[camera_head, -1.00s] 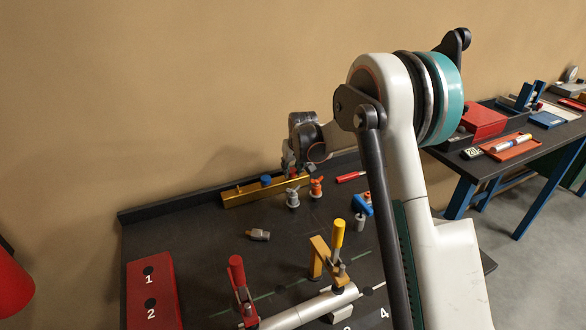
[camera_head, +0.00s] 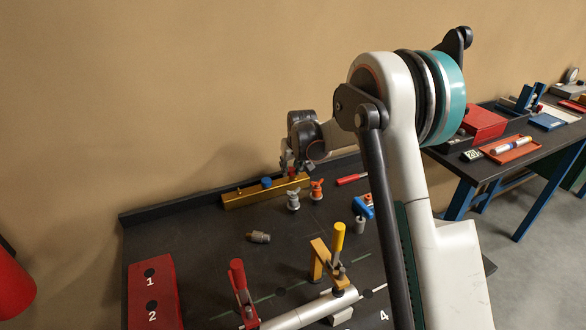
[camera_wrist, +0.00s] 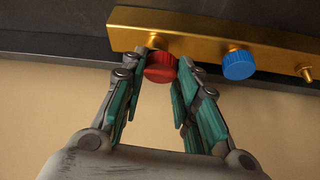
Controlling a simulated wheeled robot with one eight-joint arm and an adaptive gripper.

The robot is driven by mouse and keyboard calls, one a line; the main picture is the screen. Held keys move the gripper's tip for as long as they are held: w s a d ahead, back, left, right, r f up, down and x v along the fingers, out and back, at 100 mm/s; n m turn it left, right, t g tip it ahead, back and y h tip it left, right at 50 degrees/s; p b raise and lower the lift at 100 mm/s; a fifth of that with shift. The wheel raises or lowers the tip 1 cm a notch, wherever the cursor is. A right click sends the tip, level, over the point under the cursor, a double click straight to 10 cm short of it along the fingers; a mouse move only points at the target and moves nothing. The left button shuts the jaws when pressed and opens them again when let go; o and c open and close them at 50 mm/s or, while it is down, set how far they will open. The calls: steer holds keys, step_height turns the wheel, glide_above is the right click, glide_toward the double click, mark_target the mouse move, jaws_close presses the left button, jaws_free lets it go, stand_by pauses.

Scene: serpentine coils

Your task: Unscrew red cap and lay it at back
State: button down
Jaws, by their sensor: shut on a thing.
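The red cap (camera_wrist: 160,68) is between the two fingertips of my gripper (camera_wrist: 162,66) in the wrist view, and the gripper is shut on it. The cap is beside one end of the brass bar (camera_wrist: 210,38), next to a brass stud. I cannot tell whether the cap is still on its thread. In the head view my gripper (camera_head: 296,169) is over the right end of the brass bar (camera_head: 240,196), and the red cap is hidden or too small to make out there.
A blue cap (camera_wrist: 238,65) sits mid-bar, with a bare stud (camera_wrist: 305,73) beyond. Grey (camera_head: 293,200) and orange (camera_head: 317,189) valve-like fittings stand in front. A loose metal fitting (camera_head: 259,237) lies nearer. The wall rises close behind the bench (camera_head: 200,250).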

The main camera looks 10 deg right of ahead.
mark_target(292, 170)
steer(key=shift+a+r, duration=0.15)
steer(key=shift+r, duration=0.05)
steer(key=shift+d+r+p, duration=0.25)
steer(key=shift+r+p, duration=0.05)
steer(key=shift+r, duration=0.1)
steer(key=shift+d+r, duration=0.1)
steer(key=shift+r, duration=0.1)
steer(key=shift+r+p, duration=1.15)
steer(key=shift+r, duration=0.85)
steer(key=shift+f, duration=0.1)
